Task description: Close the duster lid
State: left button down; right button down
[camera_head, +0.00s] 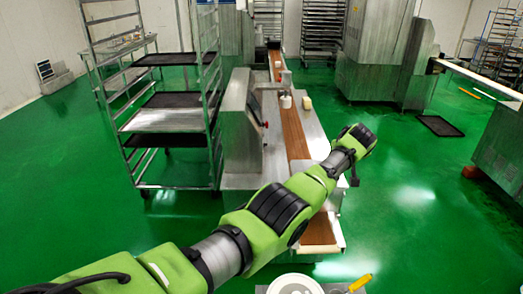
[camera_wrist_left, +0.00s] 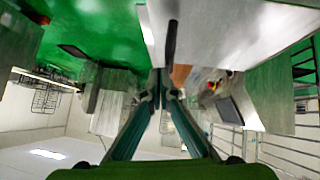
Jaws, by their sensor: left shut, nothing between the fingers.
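I cannot tell a duster lid for certain in either view. A small whitish round container (camera_head: 286,101) stands on the encrusting machine beside the brown conveyor belt (camera_head: 294,135), and a pale block (camera_head: 306,103) is just right of it. My left arm reaches from the lower left across the front of the machine, its wrist right of the belt. In the left wrist view my left gripper (camera_wrist_left: 161,80) is shut and empty, its fingertips together. That view is upside down, with grey metal panels and a bit of the brown belt (camera_wrist_left: 181,74) beyond the fingertips. My right gripper is not in view.
A steel rack (camera_head: 175,118) with dark trays stands left of the machine. A round white object (camera_head: 295,285) and a yellow-handled tool (camera_head: 360,283) are at the bottom edge. A dark tray (camera_head: 439,126) lies on the floor at right. Green floor is free right of the machine.

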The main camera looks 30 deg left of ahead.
pick_arm(q)
jog(key=shift+d+f, duration=0.15)
jog(key=shift+f, duration=0.1)
dwell(0.5)
